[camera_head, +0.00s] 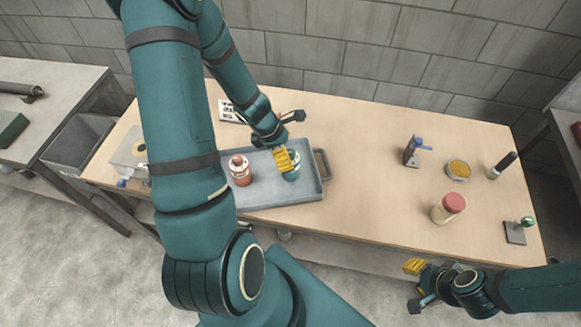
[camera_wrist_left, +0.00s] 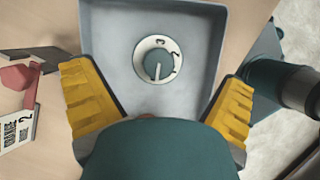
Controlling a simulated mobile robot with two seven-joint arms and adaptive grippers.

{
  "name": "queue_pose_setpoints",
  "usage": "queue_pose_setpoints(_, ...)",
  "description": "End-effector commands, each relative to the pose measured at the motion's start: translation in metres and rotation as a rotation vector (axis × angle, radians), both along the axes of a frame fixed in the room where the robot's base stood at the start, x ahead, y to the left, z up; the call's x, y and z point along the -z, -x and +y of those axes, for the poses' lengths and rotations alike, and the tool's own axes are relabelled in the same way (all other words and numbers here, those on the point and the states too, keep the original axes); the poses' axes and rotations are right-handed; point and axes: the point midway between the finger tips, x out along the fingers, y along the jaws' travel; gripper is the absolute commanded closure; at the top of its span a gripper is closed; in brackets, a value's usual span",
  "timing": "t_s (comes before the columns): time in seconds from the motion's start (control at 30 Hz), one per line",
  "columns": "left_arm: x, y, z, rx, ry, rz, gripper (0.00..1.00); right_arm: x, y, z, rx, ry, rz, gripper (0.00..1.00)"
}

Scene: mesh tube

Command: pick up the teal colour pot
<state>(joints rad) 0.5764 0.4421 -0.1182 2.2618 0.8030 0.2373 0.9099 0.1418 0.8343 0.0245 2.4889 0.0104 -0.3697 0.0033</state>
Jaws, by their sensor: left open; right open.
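The teal pot (camera_head: 292,174) stands upright in the right part of a grey-blue tray (camera_head: 312,190). In the left wrist view, the teal pot (camera_wrist_left: 158,62) shows from above, with a teal top inside a white marked ring. My left gripper (camera_head: 285,160) is open above the tray, and its yellow finger hides part of the pot in the head view. In the wrist view, the pot lies beyond the fingertips, between their lines. My right gripper (camera_head: 413,285) is open and empty off the table's front edge.
An orange-red pot (camera_head: 240,171) stands in the tray left of the teal pot. A red-capped jar (camera_head: 448,208), a yellow-filled dish (camera_head: 458,169), a small clamp-like stand (camera_head: 411,152) and other items stand at right. The table between tray and jar is clear.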

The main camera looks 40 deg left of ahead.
Motion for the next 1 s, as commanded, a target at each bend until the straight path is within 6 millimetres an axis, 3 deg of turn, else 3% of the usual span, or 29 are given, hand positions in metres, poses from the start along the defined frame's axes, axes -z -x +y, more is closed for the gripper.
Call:
queue_pose_setpoints(0.3, 0.039, -0.014, -0.011, -0.001, 0.002, 0.002, 0.02, 0.016, 0.0, 0.001, 0.0, 0.003, 0.002, 0.66)
queue_pose_setpoints(0.6, 0.041, -0.016, -0.012, 0.0, 0.0, 0.0, 0.02, 0.016, 0.0, 0.001, 0.0, 0.003, 0.002, 0.66)
queue_pose_setpoints(0.83, 0.041, -0.016, -0.012, 0.0, 0.0, 0.0, 0.81, 0.016, 0.0, 0.001, 0.0, 0.003, 0.002, 0.66)
queue_pose_setpoints(1.0, 0.041, -0.016, -0.012, 0.001, 0.0, 0.0, 0.82, 0.016, 0.0, 0.001, 0.0, 0.003, 0.002, 0.66)
